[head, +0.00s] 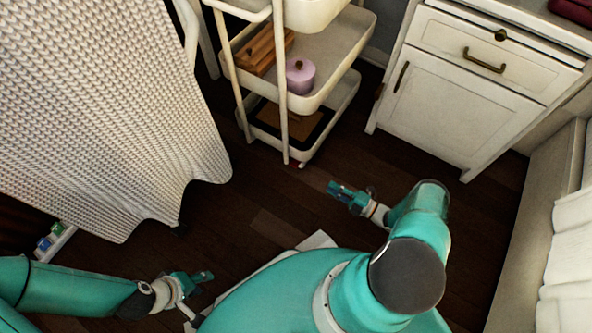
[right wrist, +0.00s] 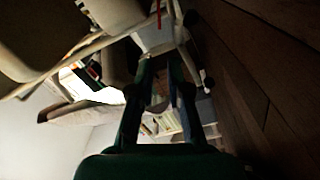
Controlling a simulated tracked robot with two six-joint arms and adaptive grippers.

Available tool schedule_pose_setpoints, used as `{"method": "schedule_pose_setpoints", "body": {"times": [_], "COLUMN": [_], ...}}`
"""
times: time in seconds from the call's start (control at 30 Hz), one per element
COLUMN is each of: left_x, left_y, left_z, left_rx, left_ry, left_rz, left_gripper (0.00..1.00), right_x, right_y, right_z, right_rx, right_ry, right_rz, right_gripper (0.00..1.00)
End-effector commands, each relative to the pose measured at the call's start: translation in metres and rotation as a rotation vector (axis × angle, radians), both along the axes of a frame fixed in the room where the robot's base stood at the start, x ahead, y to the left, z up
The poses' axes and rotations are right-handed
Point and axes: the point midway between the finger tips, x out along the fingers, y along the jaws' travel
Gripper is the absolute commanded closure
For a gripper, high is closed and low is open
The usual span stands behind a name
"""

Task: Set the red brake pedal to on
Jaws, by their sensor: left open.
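A small red part (head: 301,166), which looks like the brake pedal, sits low by a caster at the near corner of the white rolling cart (head: 335,85). A thin red piece (right wrist: 159,14) also shows at the top of the right wrist view; whether it is up or down is too small to tell. My right gripper (head: 335,188) is low over the floor, just below and right of the red part, and apart from it. Its two fingers (right wrist: 161,68) stand apart with nothing clearly between them. My left gripper (head: 204,284) is open and empty near the bottom left.
The cart carries a wooden crate (head: 262,48) and a lilac candle (head: 300,76). A white cabinet (head: 455,95) stands at right. A textured white cover (head: 110,110) hangs at left. Dark wooden floor (head: 255,195) is clear between them. White bedding or cloth (head: 570,260) is at far right.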

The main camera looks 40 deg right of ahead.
Motion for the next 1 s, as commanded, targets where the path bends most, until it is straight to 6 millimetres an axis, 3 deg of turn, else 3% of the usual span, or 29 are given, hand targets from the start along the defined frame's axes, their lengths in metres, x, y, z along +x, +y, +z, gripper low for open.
{"method": "schedule_pose_setpoints", "body": {"times": [0.27, 0.7, 1.0], "left_x": [0.0, 0.0, 0.0], "left_y": [0.0, 0.0, 0.0], "left_z": [-0.002, -0.016, -0.022], "left_rx": [0.0, 0.0, 0.0], "left_ry": [-0.001, 0.0, 0.0], "left_rz": [0.0, 0.0, 0.0], "left_gripper": [0.59, 0.59, 0.59], "right_x": [0.035, 0.121, 0.151], "right_y": [0.016, 0.052, 0.064], "right_z": [0.0, -0.001, 0.0], "right_rx": [0.001, 0.0, 0.0], "right_ry": [-0.002, 0.0, 0.0], "right_rz": [0.007, 0.006, 0.004], "right_gripper": [0.83, 0.83, 0.83]}}
